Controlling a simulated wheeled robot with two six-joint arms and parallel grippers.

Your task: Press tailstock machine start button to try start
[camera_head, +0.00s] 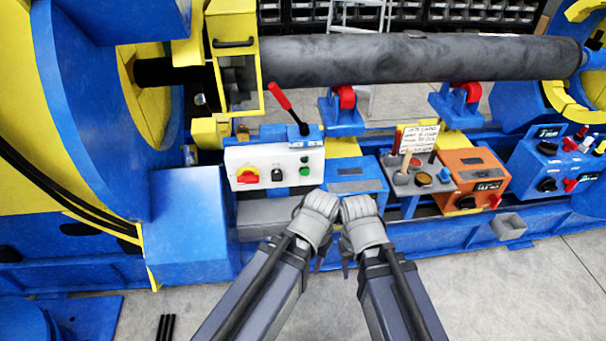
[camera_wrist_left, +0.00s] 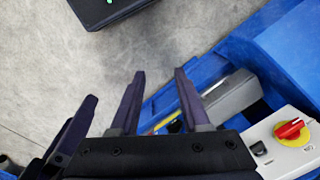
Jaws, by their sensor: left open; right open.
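A white control box (camera_head: 275,168) stands at centre left in the head view, with a red and yellow rotary switch (camera_head: 248,175), a black switch (camera_head: 277,174) and green buttons (camera_head: 304,171) at its right end. I cannot read which button is the tailstock start. The box's corner also shows in the left wrist view (camera_wrist_left: 285,145). My left gripper (camera_head: 318,262) is in front of and below the box, mostly hidden by my arm; its open, empty fingers show in the left wrist view (camera_wrist_left: 158,90). My right gripper (camera_head: 346,262) hangs beside it, open, touching no button.
A red-handled lever (camera_head: 281,97) rises behind the white box. A long dark cylinder (camera_head: 400,58) spans above. The floor in front (camera_head: 500,290) is clear.

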